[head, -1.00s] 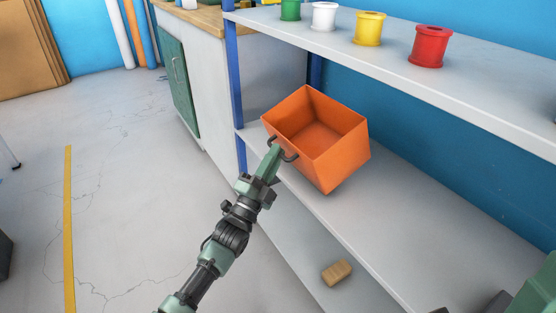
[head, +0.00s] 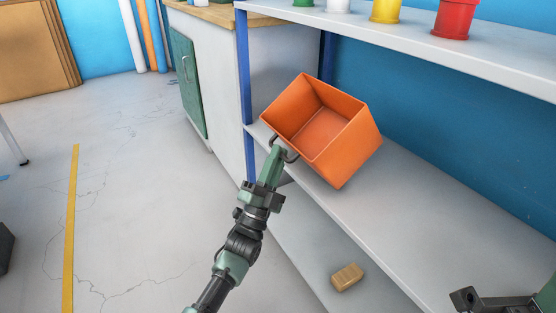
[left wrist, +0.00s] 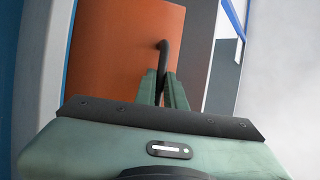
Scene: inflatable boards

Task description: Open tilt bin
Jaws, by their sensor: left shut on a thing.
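The tilt bin (head: 355,143) is an orange open-topped box on the middle shelf. It is tipped forward, so its empty inside shows in the head view. A dark curved handle (head: 291,157) sits on its front face. My left gripper (head: 275,150) is shut on this handle. In the left wrist view, the green fingers (left wrist: 163,85) close around the dark handle (left wrist: 163,50) in front of the orange face (left wrist: 115,45). A part of my right arm (head: 500,300) shows at the lower right; its fingertips are not clear.
The grey shelf (head: 440,220) runs along the blue wall. A higher shelf (head: 480,55) holds several coloured spools. A small tan block (head: 347,277) lies on the lowest level. A white cabinet with a green door (head: 187,80) stands left of the shelves.

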